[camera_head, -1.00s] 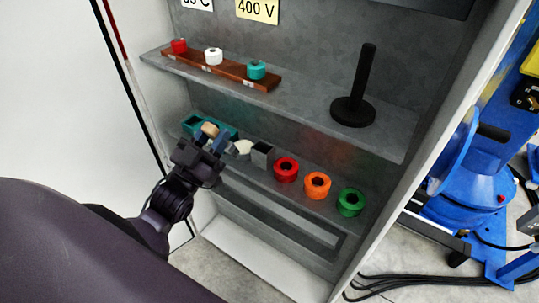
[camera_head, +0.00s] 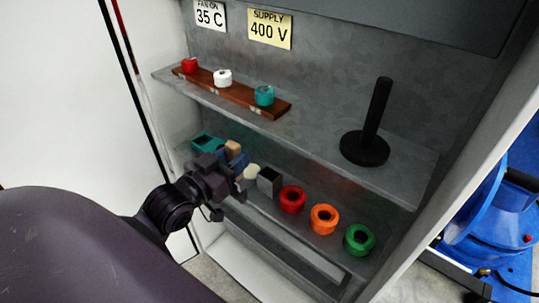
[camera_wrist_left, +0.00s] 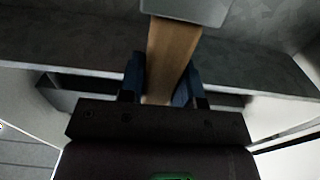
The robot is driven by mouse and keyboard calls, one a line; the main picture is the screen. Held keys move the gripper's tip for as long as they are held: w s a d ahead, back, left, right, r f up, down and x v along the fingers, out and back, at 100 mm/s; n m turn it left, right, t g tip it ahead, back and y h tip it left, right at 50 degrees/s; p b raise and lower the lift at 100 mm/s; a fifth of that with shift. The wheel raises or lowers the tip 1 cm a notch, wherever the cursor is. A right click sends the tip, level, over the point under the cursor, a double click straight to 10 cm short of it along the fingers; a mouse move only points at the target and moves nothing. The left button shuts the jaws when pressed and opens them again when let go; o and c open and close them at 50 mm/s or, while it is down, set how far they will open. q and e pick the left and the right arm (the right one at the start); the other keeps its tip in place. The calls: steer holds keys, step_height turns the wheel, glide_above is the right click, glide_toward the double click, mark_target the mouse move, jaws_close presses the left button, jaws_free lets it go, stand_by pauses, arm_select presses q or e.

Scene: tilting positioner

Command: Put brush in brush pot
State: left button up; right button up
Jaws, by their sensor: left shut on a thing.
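My left gripper (camera_head: 232,160) is shut on the brush, whose tan wooden handle (camera_wrist_left: 172,55) stands between the blue fingers in the left wrist view. A grey part covers the handle's far end there. In the head view a tan end of the brush (camera_head: 233,147) shows above the fingers, over the lower shelf. A grey open-topped square box (camera_head: 269,181), which looks like the brush pot, stands on that shelf just right of the gripper. A cream piece (camera_head: 251,172) shows between them; I cannot tell whether it belongs to the brush. My right gripper is out of view.
A teal container (camera_head: 205,142) stands behind and left of the gripper. Red (camera_head: 292,199), orange (camera_head: 324,219) and green (camera_head: 359,240) rolls line the shelf to the right. The upper shelf holds a wooden rack (camera_head: 235,92) and a black post (camera_head: 372,135).

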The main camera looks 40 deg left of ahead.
arm_select(q)
steer(key=w+d, duration=0.1)
steer(key=w, duration=1.1)
step_height(320, 180, down, 7)
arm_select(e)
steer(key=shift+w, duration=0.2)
arm_select(q)
steer(key=shift+s, duration=0.1)
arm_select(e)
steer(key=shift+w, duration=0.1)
arm_select(q)
steer(key=o, duration=0.9)
steer(key=shift+f, duration=0.1)
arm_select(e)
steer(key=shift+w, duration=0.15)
